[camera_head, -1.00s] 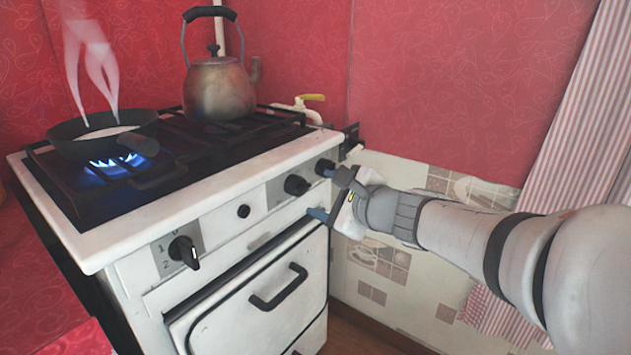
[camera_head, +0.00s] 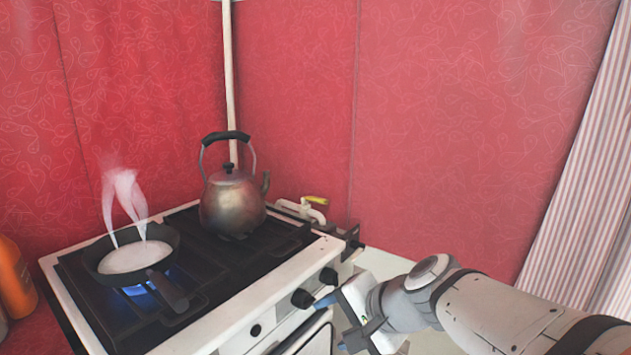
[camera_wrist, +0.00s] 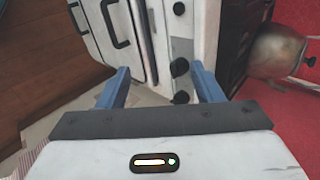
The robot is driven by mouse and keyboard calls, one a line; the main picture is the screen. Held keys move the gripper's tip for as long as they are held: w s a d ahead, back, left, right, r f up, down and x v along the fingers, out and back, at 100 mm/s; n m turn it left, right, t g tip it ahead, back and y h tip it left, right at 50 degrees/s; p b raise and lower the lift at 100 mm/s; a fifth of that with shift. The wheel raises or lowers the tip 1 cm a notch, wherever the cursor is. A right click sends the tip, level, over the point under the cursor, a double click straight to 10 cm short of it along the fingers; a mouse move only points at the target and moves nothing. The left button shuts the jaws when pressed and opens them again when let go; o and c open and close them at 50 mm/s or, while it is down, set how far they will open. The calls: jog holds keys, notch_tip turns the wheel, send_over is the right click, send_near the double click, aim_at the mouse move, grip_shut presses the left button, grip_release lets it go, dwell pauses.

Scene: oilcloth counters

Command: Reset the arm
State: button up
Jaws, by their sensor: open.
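My gripper (camera_head: 335,320) is at the right front of the stove, close to its front knobs. Its blue fingers are apart and empty in the wrist view (camera_wrist: 160,88). The white stove (camera_head: 275,285) shows two dark knobs at its right front. In the wrist view the knobs (camera_wrist: 180,68) appear between and beyond the fingers. I cannot tell whether a finger touches the stove. My arm comes in from the lower right.
A steaming pan (camera_head: 135,257) sits over a blue flame at the left burner, its handle towards the front. A metal kettle (camera_head: 232,205) stands at the back. An orange bottle (camera_head: 14,280) is at the left edge. A striped curtain (camera_head: 590,190) hangs at the right.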

jog(key=s+d+r+n+g+h+p, duration=0.3)
jog(key=s+d+r+n+h+p, duration=0.3)
jog(key=r+p, duration=0.6)
jog(key=s+d+n+p, duration=0.2)
jog(key=s+d+p, duration=0.1)
jog(key=d+p, duration=0.1)
jog(key=shift+d+r+h+p, duration=0.2)
jog(key=shift+d+h+p, duration=0.2)
